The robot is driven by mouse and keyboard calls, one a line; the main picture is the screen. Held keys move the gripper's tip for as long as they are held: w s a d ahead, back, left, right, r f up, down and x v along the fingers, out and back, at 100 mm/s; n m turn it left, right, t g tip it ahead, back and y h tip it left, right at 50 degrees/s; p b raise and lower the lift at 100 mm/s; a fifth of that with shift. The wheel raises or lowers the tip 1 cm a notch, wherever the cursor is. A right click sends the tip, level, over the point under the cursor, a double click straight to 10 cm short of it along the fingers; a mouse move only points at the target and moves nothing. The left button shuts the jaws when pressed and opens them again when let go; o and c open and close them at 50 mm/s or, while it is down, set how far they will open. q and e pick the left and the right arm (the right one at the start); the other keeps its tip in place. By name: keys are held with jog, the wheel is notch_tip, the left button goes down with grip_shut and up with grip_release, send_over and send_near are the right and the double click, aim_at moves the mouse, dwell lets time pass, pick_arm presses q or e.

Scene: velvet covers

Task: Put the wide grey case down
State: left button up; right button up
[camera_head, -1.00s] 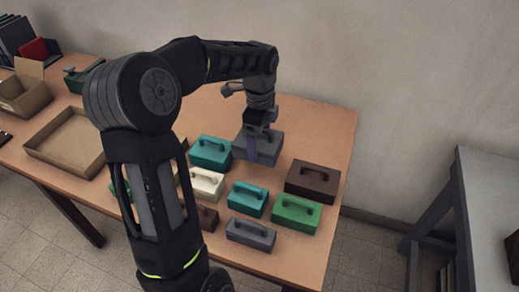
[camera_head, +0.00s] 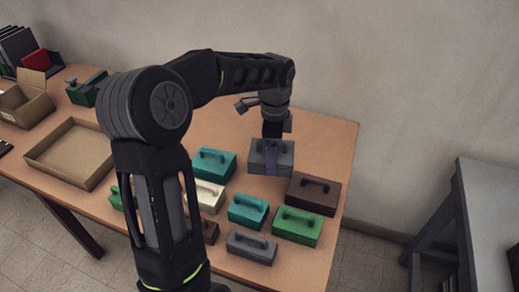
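The wide grey case (camera_head: 285,158) is at the back right of the wooden table, behind the brown case. My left gripper (camera_head: 272,147) is directly above it and appears shut on its handle, which the gripper hides. A purple strip shows down the front of the case below the gripper. The case looks level. I cannot tell whether its underside touches the table (camera_head: 325,150) or hangs just above it. My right gripper is not in view.
A teal case (camera_head: 213,163) stands to its left and a brown case (camera_head: 313,193) in front to its right. Nearer are cream, teal, green (camera_head: 297,226) and smaller grey (camera_head: 251,246) cases. A cardboard tray (camera_head: 70,153) is at left. Bare table lies to the right.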

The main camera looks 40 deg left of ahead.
pick_arm(q)
jog(key=w+d+n, duration=0.1)
jog(key=d+n, duration=0.2)
jog(key=d, duration=0.2)
jog(key=w+d+r+n, duration=0.1)
jog(key=d+n, duration=0.3)
jog(key=d, duration=0.1)
jog(key=w+d+n, duration=0.2)
jog(key=d+n, duration=0.2)
jog(key=d, duration=0.1)
jog(key=shift+w+d+r, duration=0.1)
jog(key=shift+r, duration=0.05)
jog(key=shift+d+n, duration=0.35)
jog(key=shift+n, duration=0.05)
